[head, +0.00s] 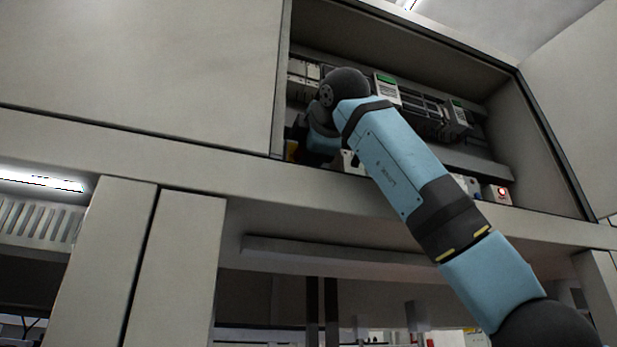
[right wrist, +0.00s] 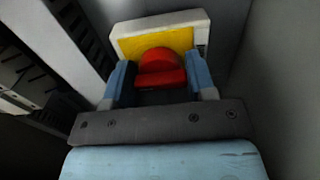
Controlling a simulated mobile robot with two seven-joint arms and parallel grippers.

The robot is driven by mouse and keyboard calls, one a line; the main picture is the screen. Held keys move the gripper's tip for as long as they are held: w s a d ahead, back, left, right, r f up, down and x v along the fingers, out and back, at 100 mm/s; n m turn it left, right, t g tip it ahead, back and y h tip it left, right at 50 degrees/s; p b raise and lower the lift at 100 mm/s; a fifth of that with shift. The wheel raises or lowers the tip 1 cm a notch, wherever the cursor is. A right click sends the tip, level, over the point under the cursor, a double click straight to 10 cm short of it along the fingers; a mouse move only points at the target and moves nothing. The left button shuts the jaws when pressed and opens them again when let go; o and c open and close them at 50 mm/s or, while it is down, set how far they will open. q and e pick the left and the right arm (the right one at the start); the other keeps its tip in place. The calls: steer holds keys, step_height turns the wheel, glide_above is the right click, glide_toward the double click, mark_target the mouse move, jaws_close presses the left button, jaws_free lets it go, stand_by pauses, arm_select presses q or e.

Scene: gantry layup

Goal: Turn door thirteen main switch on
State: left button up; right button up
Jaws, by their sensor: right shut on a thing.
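The main switch shows in the right wrist view as a red rotary handle (right wrist: 165,78) on a yellow plate (right wrist: 128,47) in a pale housing (right wrist: 150,22). My right gripper (right wrist: 160,70) has one blue finger on each side of the red handle and is shut on it. The handle's grip bar lies roughly level across the picture. My left gripper is in neither view.
The open cabinet (head: 555,150) holds rail-mounted modules with green tops (head: 386,78) and a small box with a red light (head: 502,194). An open door panel (head: 585,90) stands at the right. In the wrist view, a slotted duct (right wrist: 75,40) runs left of the switch.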

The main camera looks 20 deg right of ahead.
stand_by(0.5)
steer(key=o, duration=0.9)
steer(key=shift+o, duration=0.2)
steer(key=s+b, duration=0.1)
steer(key=s, duration=1.2)
steer(key=shift+s+d, duration=0.25)
steer(key=shift+s, duration=0.15)
